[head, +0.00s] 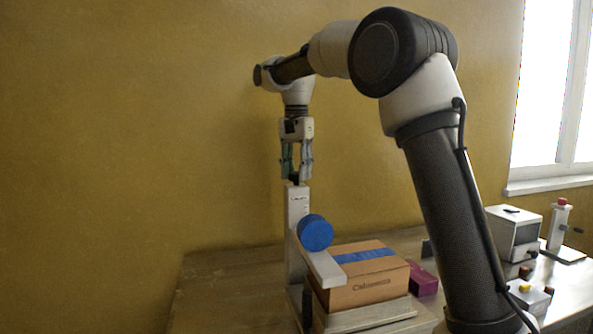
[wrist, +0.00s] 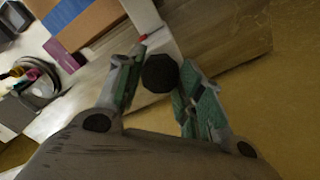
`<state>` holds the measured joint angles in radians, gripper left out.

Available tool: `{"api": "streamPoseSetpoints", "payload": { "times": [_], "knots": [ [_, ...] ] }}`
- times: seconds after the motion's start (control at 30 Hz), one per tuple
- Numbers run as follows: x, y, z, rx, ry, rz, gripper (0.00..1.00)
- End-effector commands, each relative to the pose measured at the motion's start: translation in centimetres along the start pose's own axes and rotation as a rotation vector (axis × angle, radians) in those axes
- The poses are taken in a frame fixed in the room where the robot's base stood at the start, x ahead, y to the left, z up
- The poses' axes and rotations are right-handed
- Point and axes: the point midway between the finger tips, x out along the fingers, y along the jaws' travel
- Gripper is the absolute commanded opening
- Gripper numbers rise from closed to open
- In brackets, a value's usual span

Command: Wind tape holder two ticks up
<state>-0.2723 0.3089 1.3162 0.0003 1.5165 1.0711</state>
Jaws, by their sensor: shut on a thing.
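The tape holder (head: 298,210) is a pale upright post with a blue tape roll (head: 315,233) on its side and a pale arm (head: 325,268) slanting down against a cardboard box (head: 365,280). A dark round knob (wrist: 160,73) caps the post; in the head view it is mostly hidden between the fingers. My gripper (head: 296,172) points straight down over the post top, its fingers shut on the knob. In the wrist view my gripper (wrist: 158,85) has one green-padded finger on each side of the knob. Tick marks on the post are too small to read.
The box, with blue tape on top, sits on a pale base (head: 370,314). A purple block (head: 423,279) stands right of it. Further right are a white machine (head: 513,233), a small button box (head: 530,297) and a red-topped stand (head: 560,228). The table's left part is clear.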

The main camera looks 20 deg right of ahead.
Motion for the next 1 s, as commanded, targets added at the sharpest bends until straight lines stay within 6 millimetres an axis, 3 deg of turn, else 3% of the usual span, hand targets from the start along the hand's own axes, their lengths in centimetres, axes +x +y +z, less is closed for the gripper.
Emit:
{"api": "streamPoseSetpoints", "payload": {
  "times": [1.0],
  "knots": [
    [-0.02,-0.01,-0.02,-0.887,0.001,0.0,0.13]
  ]
}}
